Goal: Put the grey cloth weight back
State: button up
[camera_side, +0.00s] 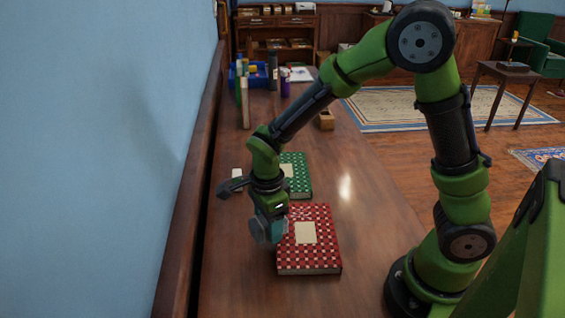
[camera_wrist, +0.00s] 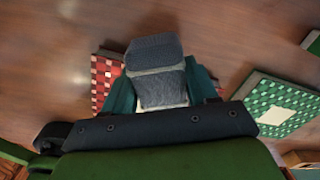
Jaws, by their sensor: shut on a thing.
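The grey cloth weight (camera_wrist: 155,55) shows large in the wrist view, a soft grey block with a paler band across it. My gripper (camera_wrist: 160,92) is shut on it, with a teal finger on each side. In the side view my gripper (camera_side: 268,230) points down at the left edge of the red checked book (camera_side: 308,258). The weight is mostly hidden there by the fingers, and I cannot tell how far above the table it is. The red book also shows in the wrist view (camera_wrist: 104,72), partly behind the left finger.
A green checked book (camera_side: 298,178) lies behind the red one; it also shows in the wrist view (camera_wrist: 285,105). The blue wall (camera_side: 100,150) bounds the left. The table's right side is clear.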

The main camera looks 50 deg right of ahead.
send_over(240, 234)
jog(key=shift+s+f, duration=0.1)
jog(key=shift+f, duration=2)
jog(key=shift+f, duration=0.2)
jog(key=o, duration=1.5)
jog(key=shift+r, duration=0.15)
